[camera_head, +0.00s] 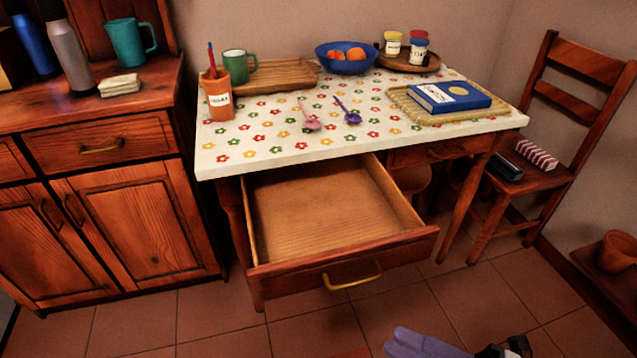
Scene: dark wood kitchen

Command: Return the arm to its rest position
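My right gripper (402,342) is at the bottom edge of the head view, right of centre. Its blue-grey finger part points left, and a dark part of my arm (510,348) shows beside it, cut off by the frame. It appears below and in front of the open drawer (335,210), apart from it. I see nothing held in it, but I cannot tell whether its fingers are open or shut. My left gripper and arm are not in view.
The empty drawer juts out from the table with the flowered top (270,150). A chair (535,180) stands right of the table. A cabinet (110,200) stands at the left, and a low shelf with a pot (618,250) is at the right. The tiled floor in front is clear.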

